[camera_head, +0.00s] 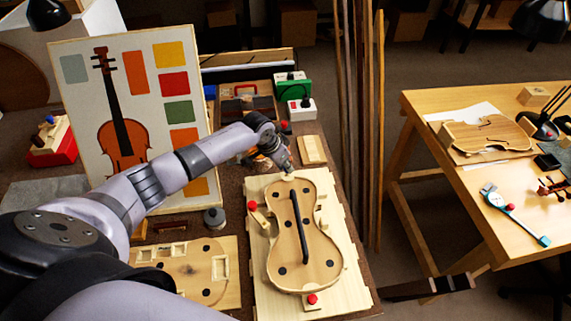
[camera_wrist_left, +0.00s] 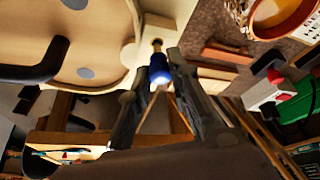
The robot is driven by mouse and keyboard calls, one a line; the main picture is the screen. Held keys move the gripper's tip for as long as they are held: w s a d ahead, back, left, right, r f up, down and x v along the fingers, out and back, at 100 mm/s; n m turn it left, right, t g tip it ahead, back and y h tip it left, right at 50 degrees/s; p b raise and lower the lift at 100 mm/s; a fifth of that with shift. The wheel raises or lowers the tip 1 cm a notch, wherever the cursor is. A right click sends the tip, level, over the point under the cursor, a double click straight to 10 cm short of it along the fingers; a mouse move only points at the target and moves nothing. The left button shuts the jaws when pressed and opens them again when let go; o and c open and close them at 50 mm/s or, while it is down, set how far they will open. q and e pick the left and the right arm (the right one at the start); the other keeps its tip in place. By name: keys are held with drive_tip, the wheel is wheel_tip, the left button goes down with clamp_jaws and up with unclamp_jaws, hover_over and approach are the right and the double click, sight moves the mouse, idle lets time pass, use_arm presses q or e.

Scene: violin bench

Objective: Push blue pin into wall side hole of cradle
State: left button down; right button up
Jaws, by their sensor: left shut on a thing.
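The cradle (camera_head: 350,290) is a pale wooden board on the bench, with a violin body (camera_head: 285,245) lying in it. My left gripper (camera_head: 286,170) is at the far end of the cradle, above the narrow top of the violin body. In the left wrist view, the fingers of my left gripper (camera_wrist_left: 160,85) are closed around the blue pin (camera_wrist_left: 159,72). The pin's brass-coloured end points toward the pale wood beside the violin body. I cannot tell whether its tip touches or enters a hole. The wall side hole is not clearly visible. My right gripper is not in view.
Red-knobbed pins (camera_head: 312,299) stand at the cradle's near end and left side. A black bar (camera_head: 299,227) lies over the violin body. A colour chart (camera_head: 85,110) stands left. Green (camera_head: 292,86) and white (camera_head: 301,109) boxes stand behind. Wood strips (camera_head: 379,130) rise to the right.

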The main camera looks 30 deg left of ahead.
use_arm(q)
drive_tip(key=shift+f+b, duration=0.55)
drive_tip(key=shift+f, duration=0.35)
drive_tip(key=shift+f, duration=0.35)
drive_tip(key=shift+f, duration=0.1)
drive_tip(key=c, duration=1.4)
unclamp_jaws()
drive_tip(key=v, duration=1.2)
drive_tip(key=shift+w, duration=0.1)
drive_tip(key=shift+a, duration=0.1)
